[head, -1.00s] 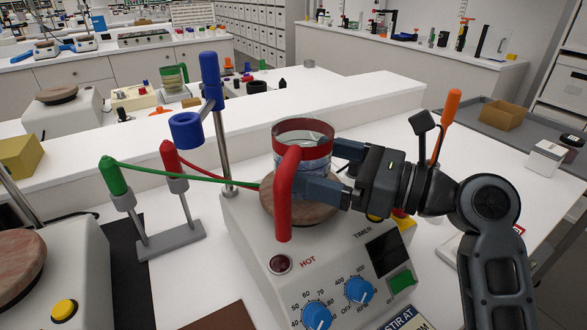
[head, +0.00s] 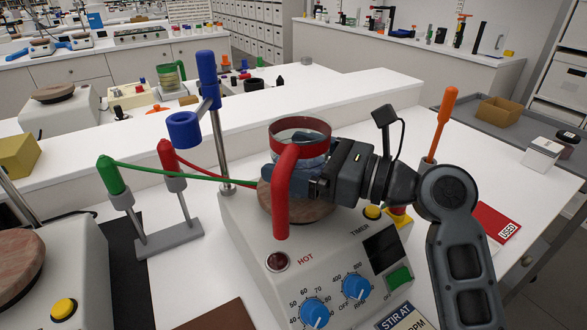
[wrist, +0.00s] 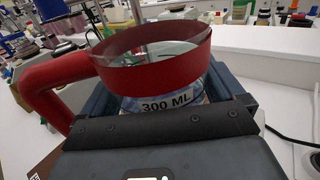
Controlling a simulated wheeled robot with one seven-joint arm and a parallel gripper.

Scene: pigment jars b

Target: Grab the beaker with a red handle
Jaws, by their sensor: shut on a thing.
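The clear glass beaker has a red band around its rim and a red handle (head: 283,200). It stands upright over the round brown top (head: 310,211) of the hot plate stirrer (head: 295,262); I cannot tell whether it touches the plate. My gripper (head: 305,178) reaches in from the right and is shut on the beaker's body below the red band, with a finger on each side. In the wrist view the red band (wrist: 155,65) and a "300 ML" label show between the fingers. The beaker's lower part is partly hidden by my gripper.
A stand with a blue clamp (head: 184,130) rises just left of the beaker. Green and red probes (head: 110,175) with cables stand further left. A second hot plate (head: 40,285) is at lower left. An orange-handled tool (head: 446,120) stands behind my arm. A white raised shelf (head: 380,97) runs behind.

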